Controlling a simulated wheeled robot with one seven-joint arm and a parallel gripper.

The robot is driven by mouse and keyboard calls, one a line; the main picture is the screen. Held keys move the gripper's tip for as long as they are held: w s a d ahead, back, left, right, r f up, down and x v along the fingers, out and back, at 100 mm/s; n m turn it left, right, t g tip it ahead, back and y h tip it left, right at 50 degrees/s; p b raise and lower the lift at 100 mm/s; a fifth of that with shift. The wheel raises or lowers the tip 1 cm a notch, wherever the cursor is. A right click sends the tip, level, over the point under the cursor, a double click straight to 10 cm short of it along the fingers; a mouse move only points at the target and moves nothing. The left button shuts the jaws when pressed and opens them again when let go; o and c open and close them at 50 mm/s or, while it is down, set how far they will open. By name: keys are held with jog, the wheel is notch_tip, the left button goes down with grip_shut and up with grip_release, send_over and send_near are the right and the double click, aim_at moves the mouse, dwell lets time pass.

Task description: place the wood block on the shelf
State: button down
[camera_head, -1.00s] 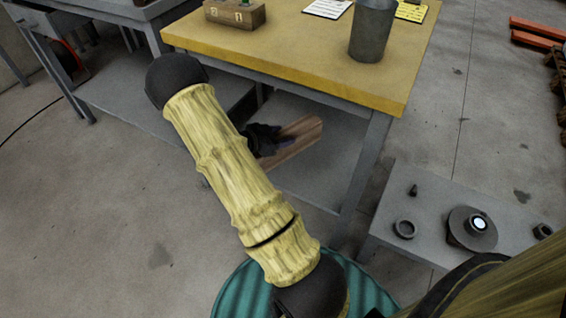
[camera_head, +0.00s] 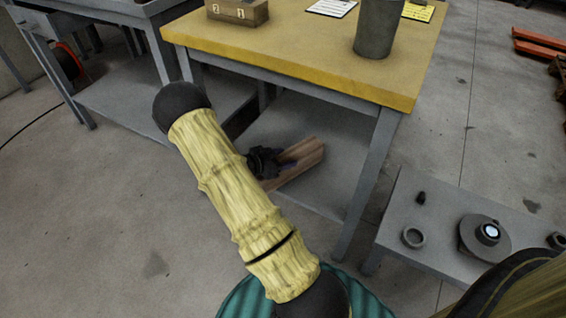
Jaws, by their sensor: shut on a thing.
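The wood block (camera_head: 302,158) is a long brown piece under the yellow-topped table. My gripper (camera_head: 268,163) is black and partly hidden behind my own arm. It is shut on the near left end of the wood block. The grey lower shelf (camera_head: 325,190) of the table lies beneath and around the block in the picture. I cannot tell whether the block touches the shelf or hangs just above it. The block's left end is hidden by the gripper.
The yellow tabletop (camera_head: 300,60) overhangs the shelf. It bears a grey bucket (camera_head: 377,28), a wooden box (camera_head: 238,11) and papers. A grey table leg (camera_head: 368,185) stands right of the block. A low grey table (camera_head: 440,207) with metal parts is at the right.

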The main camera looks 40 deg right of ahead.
jog(key=shift+f, duration=0.15)
jog(key=c, duration=0.5)
grip_release()
jog(key=p+v, duration=0.5)
jog(key=v, duration=0.6)
jog(key=shift+a, duration=0.1)
jog(key=shift+a+r, duration=0.2)
jog(key=shift+a, duration=0.25)
jog(key=shift+w, duration=0.1)
